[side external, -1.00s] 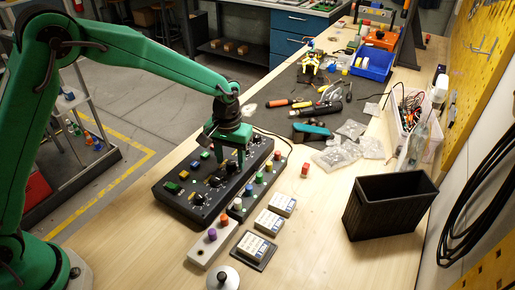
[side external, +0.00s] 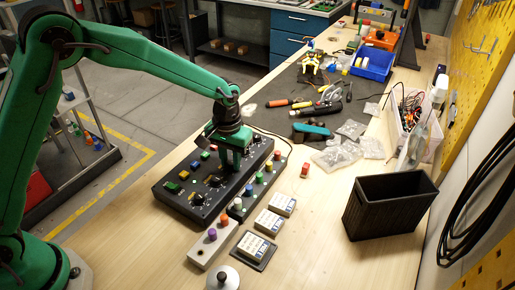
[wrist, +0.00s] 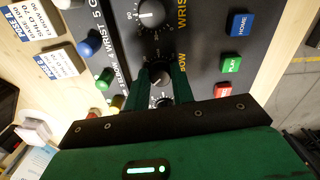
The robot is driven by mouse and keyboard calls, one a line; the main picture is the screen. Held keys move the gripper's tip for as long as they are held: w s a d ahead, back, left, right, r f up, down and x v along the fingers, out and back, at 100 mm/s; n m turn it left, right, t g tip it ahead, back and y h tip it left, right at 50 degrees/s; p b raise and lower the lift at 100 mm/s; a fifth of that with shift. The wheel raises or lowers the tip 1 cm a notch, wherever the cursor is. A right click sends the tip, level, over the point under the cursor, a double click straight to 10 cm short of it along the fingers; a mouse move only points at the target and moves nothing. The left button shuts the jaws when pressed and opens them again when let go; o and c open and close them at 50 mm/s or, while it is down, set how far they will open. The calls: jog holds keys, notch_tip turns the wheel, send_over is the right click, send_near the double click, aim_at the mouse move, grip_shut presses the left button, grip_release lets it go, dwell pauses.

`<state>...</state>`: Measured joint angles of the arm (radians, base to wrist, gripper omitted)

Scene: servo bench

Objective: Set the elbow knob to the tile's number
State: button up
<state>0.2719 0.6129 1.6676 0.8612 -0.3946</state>
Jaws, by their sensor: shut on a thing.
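The black control panel (side external: 172,193) lies on the bench with a row of dark knobs. My gripper (side external: 232,170) is down over the panel's middle in the side view. In the wrist view my gripper (wrist: 161,72) has its green fingers on either side of the elbow knob (wrist: 157,48), beside a partly hidden label ending in "BOW", and is shut on it. The fingers hide part of its dial, and its setting is not readable. A white printed tile (side external: 258,245) lies in a black holder; its number is too small to read.
Two more printed tiles (side external: 268,221) (side external: 282,204) lie right of the panel. A strip with coloured buttons (side external: 258,178) runs alongside it. A grey block with purple and orange pegs (side external: 203,249), a black bin (side external: 390,205) and a red block (side external: 305,169) stand nearby.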

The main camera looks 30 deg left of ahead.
aim_at(231, 162)
jog(key=shift+m, duration=1.1)
jog(key=o, duration=1)
jog(key=shift+r, duration=0.15)
notch_tip(231, 162, up, 7)
jog(key=shift+r, duration=0.3)
